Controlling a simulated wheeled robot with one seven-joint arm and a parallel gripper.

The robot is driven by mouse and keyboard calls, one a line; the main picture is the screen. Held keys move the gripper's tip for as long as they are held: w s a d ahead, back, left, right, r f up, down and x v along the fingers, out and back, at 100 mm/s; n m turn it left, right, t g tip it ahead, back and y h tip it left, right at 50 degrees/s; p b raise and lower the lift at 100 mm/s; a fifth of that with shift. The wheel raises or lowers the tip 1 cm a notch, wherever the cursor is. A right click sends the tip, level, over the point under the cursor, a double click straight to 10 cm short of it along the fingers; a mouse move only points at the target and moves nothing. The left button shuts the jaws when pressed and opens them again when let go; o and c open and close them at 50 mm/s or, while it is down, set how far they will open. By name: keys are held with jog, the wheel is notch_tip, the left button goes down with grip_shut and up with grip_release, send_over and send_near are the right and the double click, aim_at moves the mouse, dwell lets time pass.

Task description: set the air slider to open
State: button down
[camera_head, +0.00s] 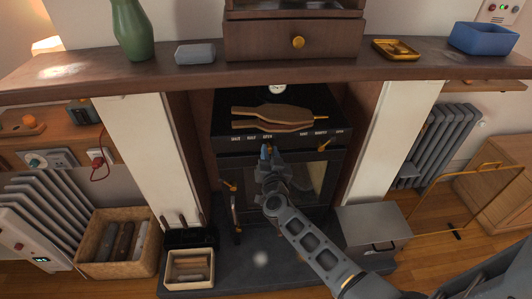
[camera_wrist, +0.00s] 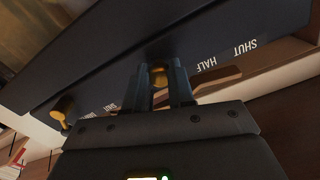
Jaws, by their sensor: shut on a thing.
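The stove (camera_head: 225,143) stands in the fireplace, with two rows of slider labels along its front edge. My gripper (camera_head: 266,152) is at the left row, below its rightmost label. In the wrist view my gripper (camera_wrist: 160,88) is shut on a brass slider knob (camera_wrist: 159,74), which shows between the fingers. The labels SHUT (camera_wrist: 250,45) and HALF (camera_wrist: 206,65) stand to the right of the fingers there, HALF nearer. Any label behind the fingers is hidden. A second brass knob (camera_wrist: 63,108) is apart to the left, at the other row. No slider name is readable.
Wooden bellows (camera_head: 272,117) lie on the stove top. A mantel shelf (camera_head: 130,72) juts out above. Fire tools (camera_head: 235,215) stand left of my arm, and a grey metal box (camera_head: 372,228) sits to its right on the hearth.

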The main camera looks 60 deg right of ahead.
jog(key=shift+s+d, duration=0.15)
jog(key=shift+s, duration=0.05)
jog(key=c, duration=0.9)
grip_release()
jog(key=shift+c, duration=0.2)
jog(key=v, duration=0.7)
jog(key=shift+s+a+p, duration=0.2)
jog(key=shift+a+p, duration=0.1)
jog(key=shift+a, duration=0.05)
jog(key=shift+s+a, duration=0.1)
jog(key=s+a+r+n+t+y, duration=0.2)
jog(key=s+a+r+n+y, duration=0.5)
jog(key=s+a, duration=0.5)
jog(key=s+a+r+n+t+y, duration=0.1)
jog(key=s+a+r+n+y, duration=0.6)
jog(key=s+a+r, duration=0.3)
jog(key=s+a, duration=0.3)
jog(key=s, duration=0.1)
jog(key=shift+s+a+r+t, duration=0.3)
jog(key=shift+a+r+t, duration=0.05)
jog(key=shift+r+t, duration=0.05)
